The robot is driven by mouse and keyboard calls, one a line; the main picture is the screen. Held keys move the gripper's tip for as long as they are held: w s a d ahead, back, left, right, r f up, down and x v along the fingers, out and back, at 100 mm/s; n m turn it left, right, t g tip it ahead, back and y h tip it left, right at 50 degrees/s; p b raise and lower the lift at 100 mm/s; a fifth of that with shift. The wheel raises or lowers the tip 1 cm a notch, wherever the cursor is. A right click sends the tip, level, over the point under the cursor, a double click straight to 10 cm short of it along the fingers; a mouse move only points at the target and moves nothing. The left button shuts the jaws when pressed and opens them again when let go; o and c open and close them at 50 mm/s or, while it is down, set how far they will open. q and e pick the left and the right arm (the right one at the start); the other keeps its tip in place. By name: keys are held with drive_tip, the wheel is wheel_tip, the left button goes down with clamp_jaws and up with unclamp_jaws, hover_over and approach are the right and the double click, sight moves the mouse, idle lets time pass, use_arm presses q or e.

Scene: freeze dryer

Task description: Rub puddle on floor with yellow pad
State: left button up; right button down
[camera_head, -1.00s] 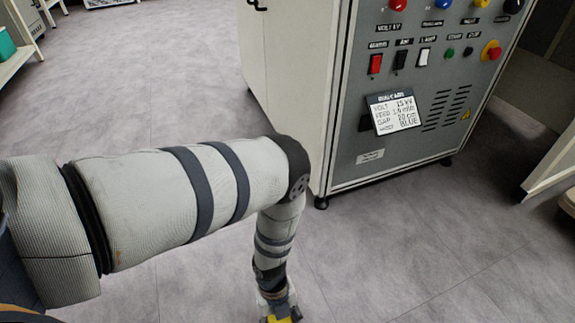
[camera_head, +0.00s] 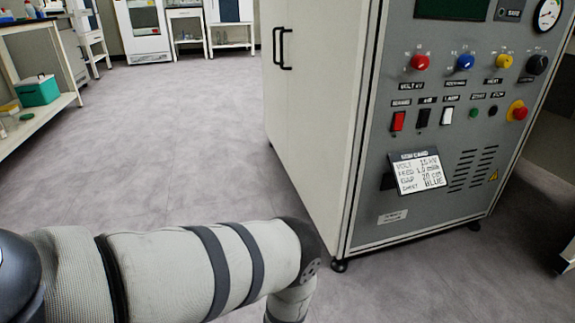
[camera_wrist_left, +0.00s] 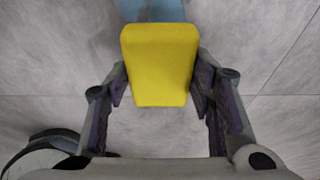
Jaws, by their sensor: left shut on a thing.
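The yellow pad (camera_wrist_left: 160,68) is held between the fingers of my left gripper (camera_wrist_left: 160,84), which is shut on it in the left wrist view. A blue patch (camera_wrist_left: 165,11), which looks like the puddle, shows on the floor at the top edge, just beyond the pad. The pad covers part of it, and the top of the frame cuts it off. I cannot tell whether the pad touches the floor. In the head view only my left arm shows; its gripper, the pad and the puddle are out of frame. My right gripper is not in view.
A large grey control cabinet (camera_head: 395,237) on casters stands right of my left arm. A shelf (camera_head: 45,122) with a green box (camera_head: 38,90) is at the left. White equipment (camera_head: 142,30) stands at the back. The grey floor (camera_head: 190,130) between is clear.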

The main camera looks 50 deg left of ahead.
use_arm(q)
drive_tip(key=shift+f+b, duration=0.8)
drive_tip(key=shift+f, duration=0.2)
drive_tip(key=shift+a, duration=0.1)
